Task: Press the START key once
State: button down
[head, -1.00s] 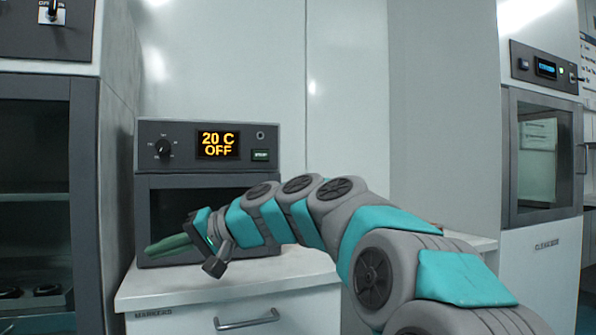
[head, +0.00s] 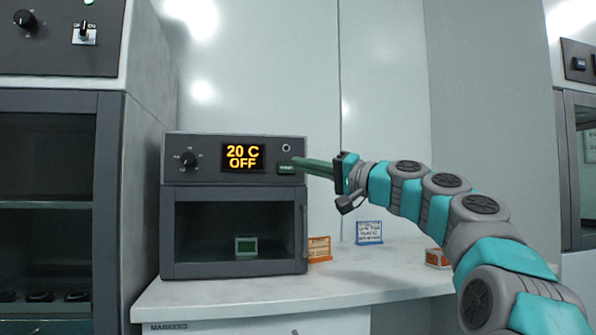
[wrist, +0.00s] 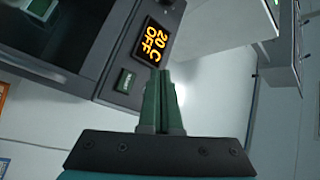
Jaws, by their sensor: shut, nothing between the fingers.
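The START key is a dark green key (head: 286,169) on the right of the small oven's front panel, below a small round indicator. It also shows in the wrist view as a green key (wrist: 125,81) with blurred lettering. The oven (head: 235,218) has a dial on the left and a display (head: 243,157) reading "20 C OFF". My gripper (head: 296,163) is shut and empty. Its green fingertips overlap the key's right side in the head view. In the wrist view the fingertips (wrist: 160,74) lie to the right of the key, below the display. I cannot tell whether they touch the panel.
The oven stands on a white counter (head: 215,294). A green-screened block (head: 246,245) shows behind its window. A tall dark cabinet (head: 50,200) is at the left.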

dwell(0.3)
jog(key=p, duration=0.6)
send_near(281, 165)
jog(key=shift+s+a+x, duration=0.1)
jog(key=shift+s+x, duration=0.1)
jog(key=shift+x, duration=1.05)
jog(key=shift+s+a+x, duration=0.1)
jog(key=shift+s+x, duration=0.1)
jog(key=shift+x, duration=1.05)
jog(key=shift+w+r, duration=0.1)
jog(key=shift+r, duration=0.05)
jog(key=shift+w+a, duration=0.1)
jog(key=shift+w, duration=0.2)
jog(key=shift+w+a+p, duration=0.1)
jog(key=shift+w+p, duration=0.25)
jog(key=shift+p, duration=0.15)
jog(key=shift+s, duration=0.1)
jog(key=shift+s+b, duration=0.7)
jog(key=shift+b, duration=0.05)
